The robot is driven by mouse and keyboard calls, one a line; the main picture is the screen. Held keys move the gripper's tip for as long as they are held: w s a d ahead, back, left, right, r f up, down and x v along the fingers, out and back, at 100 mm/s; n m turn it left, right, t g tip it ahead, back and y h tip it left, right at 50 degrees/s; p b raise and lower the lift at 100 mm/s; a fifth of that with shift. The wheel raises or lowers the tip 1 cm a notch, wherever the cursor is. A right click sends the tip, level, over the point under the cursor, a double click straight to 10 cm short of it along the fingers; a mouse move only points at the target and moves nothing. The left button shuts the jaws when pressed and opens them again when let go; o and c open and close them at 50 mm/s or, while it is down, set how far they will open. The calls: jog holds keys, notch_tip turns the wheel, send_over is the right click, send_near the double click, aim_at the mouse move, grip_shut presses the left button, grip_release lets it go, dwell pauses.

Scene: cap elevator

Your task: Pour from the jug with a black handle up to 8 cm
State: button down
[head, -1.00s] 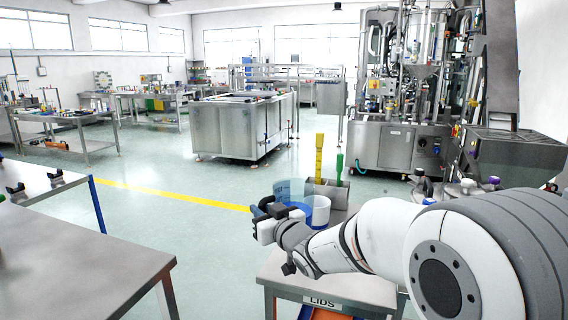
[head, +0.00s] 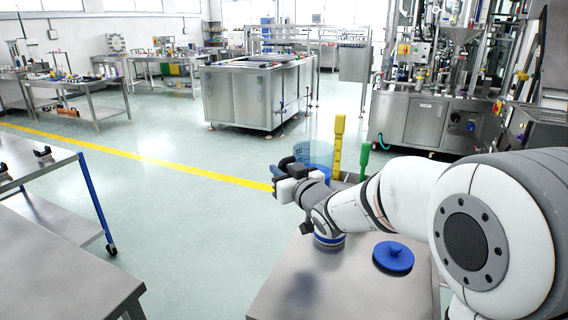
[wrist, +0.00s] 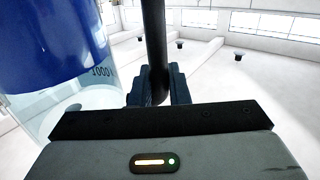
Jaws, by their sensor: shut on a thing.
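A clear jug (head: 320,153) with blue in it is partly hidden behind my gripper (head: 283,180) in the head view. In the wrist view the jug (wrist: 75,95) fills the upper left, with a deep blue band and a "1000" mark on its clear wall. Its black handle (wrist: 154,45) runs down between my jaws, which are shut on it. The jug is held above the far edge of the steel table (head: 285,285). I cannot tell the liquid level or the exact tilt. A white and blue container (head: 328,241) shows partly below my wrist.
A round blue lid (head: 393,257) lies on the steel table. A yellow upright tool (head: 338,145) and a green one (head: 363,160) stand behind my arm. Another steel table (head: 60,260) is at the left. Open floor (head: 190,215) lies between the tables.

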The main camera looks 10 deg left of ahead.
jog(key=shift+w+f, duration=0.15)
jog(key=shift+f, duration=0.05)
jog(key=shift+f+b, duration=1)
jog(key=shift+f, duration=0.65)
jog(key=shift+r+p, duration=0.55)
jog(key=shift+p, duration=0.3)
jog(key=r+m+p, duration=0.1)
jog(key=p, duration=0.1)
jog(key=r+m+p, duration=0.1)
jog(key=p, duration=0.1)
jog(key=shift+s+a+r, duration=0.1)
jog(key=shift+s+a, duration=0.05)
jog(key=shift+s, duration=0.15)
jog(key=shift+f, duration=0.25)
